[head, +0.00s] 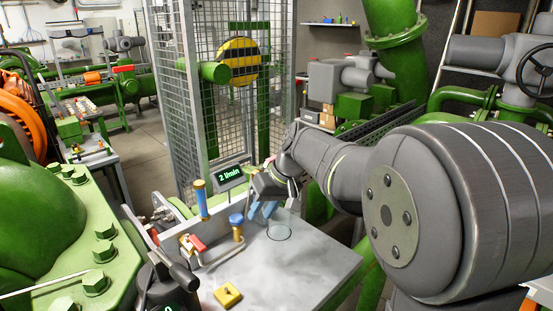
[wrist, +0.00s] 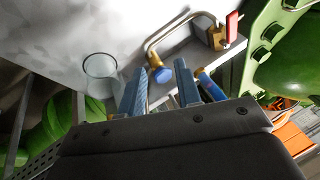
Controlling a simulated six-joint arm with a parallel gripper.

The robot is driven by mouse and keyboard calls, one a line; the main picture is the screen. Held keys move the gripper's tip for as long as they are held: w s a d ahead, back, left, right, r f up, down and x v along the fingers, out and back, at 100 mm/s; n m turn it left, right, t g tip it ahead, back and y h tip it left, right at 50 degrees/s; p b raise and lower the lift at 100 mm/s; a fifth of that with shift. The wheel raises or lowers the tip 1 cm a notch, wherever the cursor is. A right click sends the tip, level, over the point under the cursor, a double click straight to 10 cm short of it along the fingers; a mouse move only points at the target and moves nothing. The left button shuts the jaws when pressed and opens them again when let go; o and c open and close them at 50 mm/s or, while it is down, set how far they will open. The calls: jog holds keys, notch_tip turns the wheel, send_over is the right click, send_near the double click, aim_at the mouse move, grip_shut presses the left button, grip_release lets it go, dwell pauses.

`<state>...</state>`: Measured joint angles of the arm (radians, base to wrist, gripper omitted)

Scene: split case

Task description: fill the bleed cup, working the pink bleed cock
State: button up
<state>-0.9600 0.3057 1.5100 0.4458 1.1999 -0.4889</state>
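A clear cup (head: 278,231) stands on the grey bench top; in the wrist view it (wrist: 100,70) is left of my fingers. It looks empty, though I cannot be sure. A brass cock with a red lever (head: 197,243) is at the bench's left; the lever (wrist: 232,26) looks red rather than clearly pink. A bent pipe (wrist: 158,38) runs from it to a blue-topped brass fitting (head: 236,220). My gripper (head: 262,210), with blue fingers, is above the bench between fitting and cup. In the wrist view my gripper (wrist: 161,66) is open, with the blue top (wrist: 160,75) showing between the fingers, apparently not gripped.
A display (head: 230,176) reads "2 l/min" behind the bench. A blue cylinder with yellow ends (head: 201,200) stands at the back left. A yellow block (head: 228,295) lies near the front. Green bolted machinery (head: 95,255) borders the left. The bench's right front is clear.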

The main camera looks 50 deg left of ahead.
jog(key=m+g+y, duration=0.1)
jog(key=m+t+y, duration=0.4)
jog(key=m+y, duration=0.9)
jog(key=m, duration=0.1)
send_near(271, 162)
jog(key=w+d, duration=0.3)
jog(key=d, duration=0.3)
jog(key=a, duration=1.7)
jog(key=shift+s, duration=0.2)
grip_shut()
